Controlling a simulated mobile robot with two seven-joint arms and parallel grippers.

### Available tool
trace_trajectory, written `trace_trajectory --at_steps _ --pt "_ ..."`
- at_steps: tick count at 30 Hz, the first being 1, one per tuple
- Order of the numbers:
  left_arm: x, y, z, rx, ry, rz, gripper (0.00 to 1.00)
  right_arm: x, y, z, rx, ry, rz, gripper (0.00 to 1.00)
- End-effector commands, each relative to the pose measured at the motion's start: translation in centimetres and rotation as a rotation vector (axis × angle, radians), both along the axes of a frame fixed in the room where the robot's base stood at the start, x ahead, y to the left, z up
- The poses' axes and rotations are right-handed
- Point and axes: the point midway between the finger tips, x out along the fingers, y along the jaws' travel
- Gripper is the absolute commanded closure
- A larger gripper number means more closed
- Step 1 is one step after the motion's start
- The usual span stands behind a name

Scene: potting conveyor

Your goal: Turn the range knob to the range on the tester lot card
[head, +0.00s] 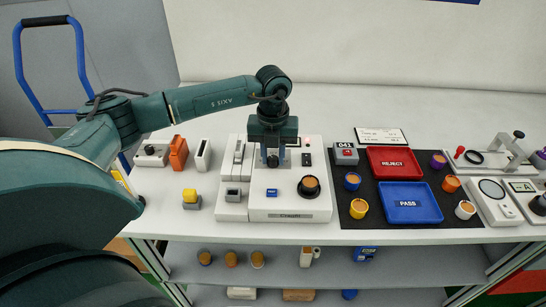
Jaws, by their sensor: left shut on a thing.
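My left gripper (272,161) points down over the white tester (295,212). Its jaws are shut at the rear left of the tester's top, where a small dark knob shows only in part. The gripper hides most of this knob, so its pointer and range marks cannot be read. A round black fitting (310,187) with an orange-brown top sits at the tester's front right. A small blue display (271,192) lies left of it. A white card (382,137) lies behind the trays; its print is too small to read. My right gripper is not in view.
Right of the tester, a black mat holds a red REJECT tray (414,162), a blue PASS tray (442,214), a 041 counter (345,154) and several coloured round parts. Left are an orange device (179,153) and a yellow-topped block (191,199). A shelf below holds more parts.

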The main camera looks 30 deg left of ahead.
Motion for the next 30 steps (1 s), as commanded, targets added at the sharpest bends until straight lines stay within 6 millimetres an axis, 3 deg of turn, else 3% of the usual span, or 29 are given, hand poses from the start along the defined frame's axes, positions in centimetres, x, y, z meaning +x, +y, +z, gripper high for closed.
trace_trajectory --at_steps 15,30 --pt "0.06 0.06 -0.08 0.001 -0.003 -0.438 0.96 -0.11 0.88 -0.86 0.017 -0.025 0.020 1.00" --pt "0.03 0.02 0.04 0.001 -0.002 -0.609 0.96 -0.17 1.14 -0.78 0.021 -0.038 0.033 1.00"
